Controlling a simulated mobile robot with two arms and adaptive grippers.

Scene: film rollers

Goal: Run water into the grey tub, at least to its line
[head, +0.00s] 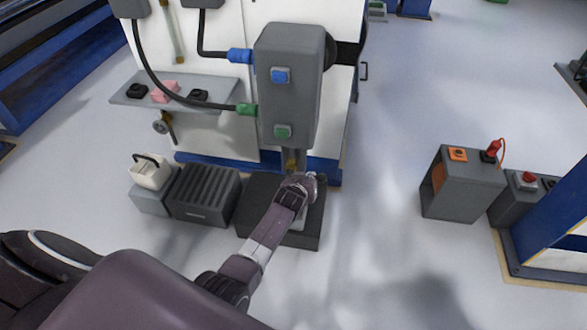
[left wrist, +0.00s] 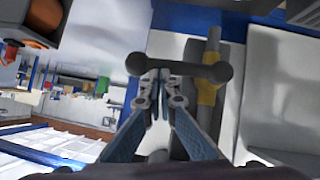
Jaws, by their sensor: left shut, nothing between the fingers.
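A tap with a brass section (head: 292,163) hangs under a grey box with a blue and a green button on the white cabinet. In the left wrist view its pipe has a yellow brass part (left wrist: 209,92), and a dark crossbar handle (left wrist: 195,70) with round ends lies across it. My left gripper (left wrist: 160,84) is shut and empty, its tips at the handle; I cannot tell whether they touch. In the head view my left arm covers much of the dark grey stand (head: 258,205) below the tap. The grey tub, its line and any water cannot be made out. My right gripper is out of view.
Left of the stand are a ribbed grey box (head: 205,195) and a pale can (head: 150,171) on a block. A shelf (head: 125,95) holds small items. Grey boxes (head: 462,185) stand on the right. The floor between is clear.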

